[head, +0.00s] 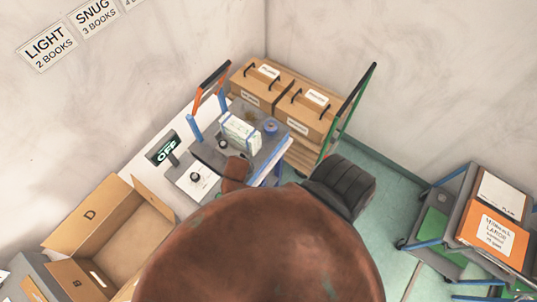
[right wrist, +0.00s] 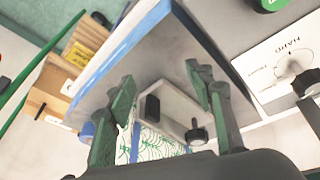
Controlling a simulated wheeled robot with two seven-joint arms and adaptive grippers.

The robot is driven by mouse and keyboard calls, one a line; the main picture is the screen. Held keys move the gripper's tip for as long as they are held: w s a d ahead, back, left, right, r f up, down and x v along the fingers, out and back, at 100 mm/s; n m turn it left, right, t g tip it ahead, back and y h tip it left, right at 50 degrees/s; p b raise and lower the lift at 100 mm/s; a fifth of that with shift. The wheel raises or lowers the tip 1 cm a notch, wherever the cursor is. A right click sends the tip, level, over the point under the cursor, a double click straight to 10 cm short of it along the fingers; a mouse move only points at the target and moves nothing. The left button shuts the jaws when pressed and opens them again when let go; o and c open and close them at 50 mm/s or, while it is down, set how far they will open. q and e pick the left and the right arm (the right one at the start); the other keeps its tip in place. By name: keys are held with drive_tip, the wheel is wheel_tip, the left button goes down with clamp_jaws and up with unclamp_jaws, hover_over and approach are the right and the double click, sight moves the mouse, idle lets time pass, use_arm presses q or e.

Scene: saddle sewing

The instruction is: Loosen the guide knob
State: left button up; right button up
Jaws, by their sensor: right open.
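The knob appears between the fingers, closer to the right one. I cannot tell whether any finger touches it. In the head view, the grey workstation (head: 210,150) is partly covered by a large brown rounded form. The knob cannot be made out there, and I see no left gripper.
A white panel with a dial (head: 195,178) and a display reading OFF (head: 167,152) stand left of the workstation. A patterned white-and-green block (head: 240,130) sits on it. Cardboard boxes on a cart (head: 285,95) are behind.

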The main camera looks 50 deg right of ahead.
drive_tip(key=s+d+f+n+y+b, duration=0.2)
drive_tip(key=s+d+f+n+b, duration=0.25)
drive_tip(key=s, duration=0.45)
wheel_tip(320, 180, down, 11)
drive_tip(key=s+d+b, duration=0.1)
drive_tip(key=shift+s+f+n, duration=0.15)
drive_tip(key=shift+f+n, duration=0.05)
drive_tip(key=shift+n, duration=0.25)
drive_tip(key=s+f+b, duration=0.3)
drive_tip(key=f+b, duration=0.1)
drive_tip(key=f, duration=0.8)
drive_tip(key=s+f+b, duration=0.3)
drive_tip(key=f+b, duration=0.1)
drive_tip(key=f, duration=0.7)
drive_tip(key=s+f+n+g+b, duration=0.1)
drive_tip(key=s+f+b, duration=0.6)
drive_tip(key=s+f, duration=1)
wheel_tip(320, 180, down, 4)
drive_tip(key=shift+s+f+g, duration=0.15)
drive_tip(key=shift+s+g, duration=0.15)
drive_tip(key=shift+g, duration=0.1)
